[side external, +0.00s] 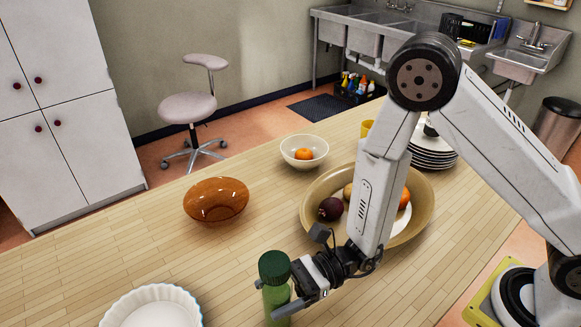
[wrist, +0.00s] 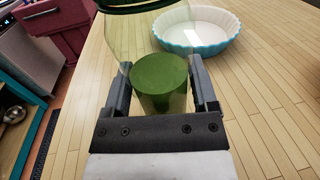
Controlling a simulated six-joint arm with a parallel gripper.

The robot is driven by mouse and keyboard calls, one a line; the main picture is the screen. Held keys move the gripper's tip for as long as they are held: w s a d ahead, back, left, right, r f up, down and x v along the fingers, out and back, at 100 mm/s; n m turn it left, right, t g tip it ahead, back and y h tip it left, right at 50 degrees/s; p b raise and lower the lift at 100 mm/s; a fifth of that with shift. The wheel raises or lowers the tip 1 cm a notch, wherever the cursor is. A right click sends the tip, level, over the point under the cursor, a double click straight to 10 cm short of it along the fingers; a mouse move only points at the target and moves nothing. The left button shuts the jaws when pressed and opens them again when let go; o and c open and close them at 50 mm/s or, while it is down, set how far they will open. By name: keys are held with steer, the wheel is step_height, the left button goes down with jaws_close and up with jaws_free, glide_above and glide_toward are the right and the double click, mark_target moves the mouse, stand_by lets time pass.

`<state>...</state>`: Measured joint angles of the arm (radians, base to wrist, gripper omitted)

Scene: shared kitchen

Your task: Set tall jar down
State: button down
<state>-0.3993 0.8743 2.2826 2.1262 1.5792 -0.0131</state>
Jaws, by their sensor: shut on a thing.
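The tall jar (side external: 276,297) is green with a dark green lid and stands upright at the front edge of the side view. My gripper (side external: 283,298) is shut on its body, below the lid. In the wrist view the jar (wrist: 163,82) is clear glass with green contents, held between the two fingers of my gripper (wrist: 162,88). The jar's base is cut off in the side view, so I cannot tell whether it touches the wooden table (side external: 95,265).
A white fluted dish (side external: 152,312) is left of the jar; its blue outside shows in the wrist view (wrist: 204,45). An amber bowl (side external: 216,200), a white bowl with an orange fruit (side external: 304,152) and a large fruit bowl (side external: 318,222) stand farther back. Bare table lies between them.

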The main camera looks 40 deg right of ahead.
steer(key=shift+f, duration=0.1)
jaws_free()
steer(key=shift+d, duration=0.15)
steer(key=shift+s+d, duration=0.3)
steer(key=shift+d, duration=1.65)
steer(key=shift+s+d, duration=0.35)
steer(key=shift+d, duration=1.55)
steer(key=shift+s+d, duration=0.3)
steer(key=shift+d, duration=1.65)
